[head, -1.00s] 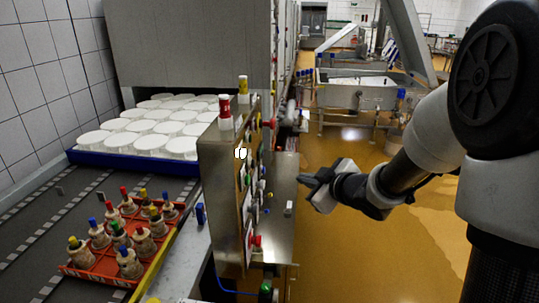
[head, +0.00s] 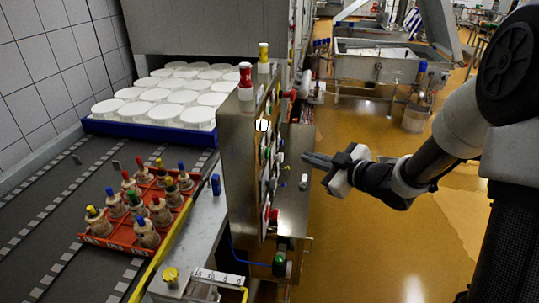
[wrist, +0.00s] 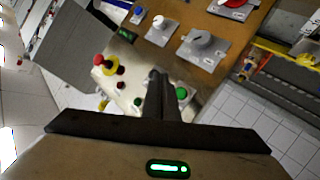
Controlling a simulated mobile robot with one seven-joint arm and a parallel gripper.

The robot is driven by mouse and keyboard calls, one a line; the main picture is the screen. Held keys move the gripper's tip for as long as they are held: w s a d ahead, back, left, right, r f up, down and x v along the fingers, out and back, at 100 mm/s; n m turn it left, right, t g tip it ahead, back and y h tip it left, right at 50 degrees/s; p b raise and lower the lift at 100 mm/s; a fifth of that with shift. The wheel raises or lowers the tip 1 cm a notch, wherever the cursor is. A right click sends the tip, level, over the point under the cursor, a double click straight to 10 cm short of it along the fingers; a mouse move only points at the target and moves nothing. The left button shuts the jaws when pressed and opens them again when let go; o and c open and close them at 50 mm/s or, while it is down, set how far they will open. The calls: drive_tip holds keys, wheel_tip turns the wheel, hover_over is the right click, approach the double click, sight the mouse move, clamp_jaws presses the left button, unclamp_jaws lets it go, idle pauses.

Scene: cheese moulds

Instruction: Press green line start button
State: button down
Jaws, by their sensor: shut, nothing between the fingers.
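In the wrist view a round green button (wrist: 181,93) sits on a light plate of the control panel (wrist: 150,62), just right of my gripper (wrist: 155,78). A smaller green button or lamp (wrist: 137,101) lies left of the fingers. The fingers are shut and empty, pointing at the panel; I cannot tell whether they touch it. In the head view my gripper (head: 306,157) is right of the steel control cabinet (head: 243,165), whose buttons show edge-on. Another green button (head: 279,261) is on a small box low on the cabinet. Labels are too small to read.
A red and yellow stop button (wrist: 108,64) and grey knobs (wrist: 200,42) are on the panel. A blue tray (head: 150,132) holds white moulds. Open floor (head: 380,245) is at right.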

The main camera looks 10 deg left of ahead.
drive_tip(key=a+b, duration=0.2)
drive_tip(key=a, duration=0.5)
drive_tip(key=shift+w, duration=0.1)
idle(1.9)
drive_tip(key=shift+a, duration=0.45)
drive_tip(key=shift+a+b, duration=0.45)
drive_tip(key=shift+a, duration=0.05)
idle(0.8)
drive_tip(key=shift+d, duration=0.1)
drive_tip(key=shift+d+p, duration=0.3)
drive_tip(key=shift+d, duration=0.5)
drive_tip(key=shift+d, duration=0.1)
drive_tip(key=shift+d+p, duration=0.75)
drive_tip(key=shift+d, duration=1.7)
